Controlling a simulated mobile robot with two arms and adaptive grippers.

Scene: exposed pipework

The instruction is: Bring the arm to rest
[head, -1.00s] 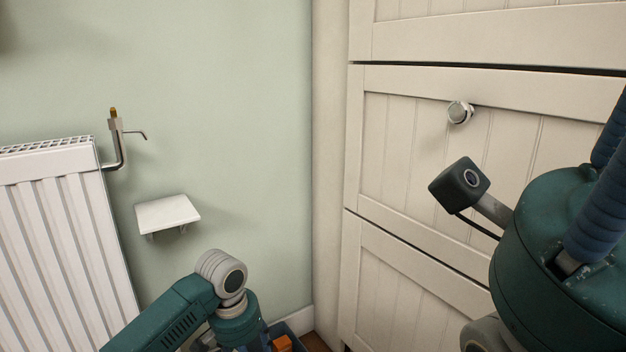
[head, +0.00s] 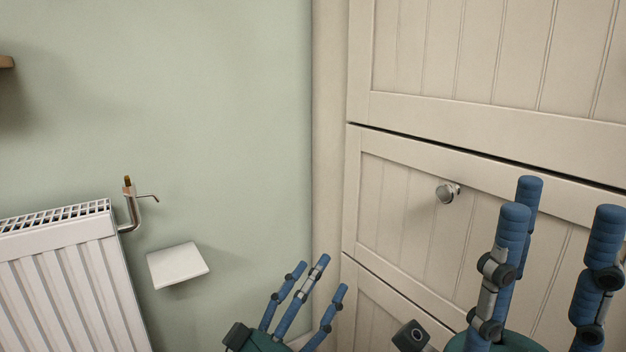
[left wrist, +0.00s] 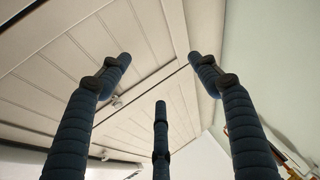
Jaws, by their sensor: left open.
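My left gripper (head: 321,275) is at the bottom middle of the head view, fingers pointing up and spread. It is open and empty, in front of the wall and the edge of the drawer unit. In the left wrist view its three blue fingers (left wrist: 162,80) are spread apart with nothing between them. My right gripper (head: 558,212) is at the lower right, fingers up, apart and empty, in front of the drawer fronts. Neither gripper appears to hold anything.
A cream drawer unit (head: 480,110) with a round knob (head: 447,193) fills the right side. Wall between shelf and drawers is bare.

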